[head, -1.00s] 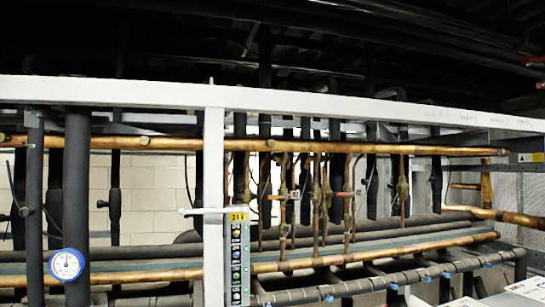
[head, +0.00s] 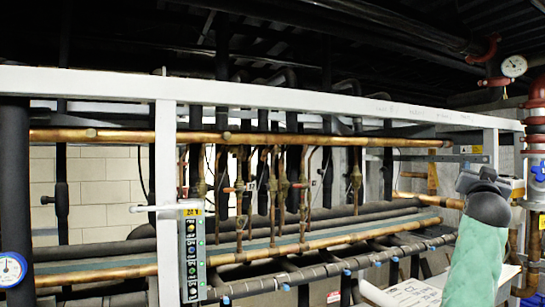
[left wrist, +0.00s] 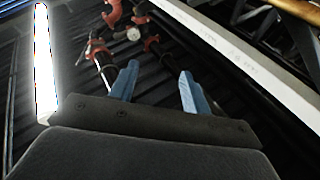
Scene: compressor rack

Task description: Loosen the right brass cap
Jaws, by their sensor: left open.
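The right brass cap cannot be told apart at this size. Small brass valve bodies stand on the thin vertical copper pipes of the rack, one (head: 356,178) towards the right and another (head: 283,188) nearer the middle. An arm with a pale green sleeve and a dark grey end, which I take for my left gripper (head: 483,180), rises at the lower right of the head view, in front of the rack's right end. Its fingers are not clear there. In the left wrist view its two blue fingers (left wrist: 158,88) are apart with nothing between them. My right gripper is not seen.
A white beam (head: 250,93) and white post (head: 166,200) frame the rack. A labelled indicator strip (head: 192,255) hangs by the post. Red pipework (head: 537,95) and a gauge (head: 514,66) stand at far right. Dark lagged pipes (head: 330,270) run along the front.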

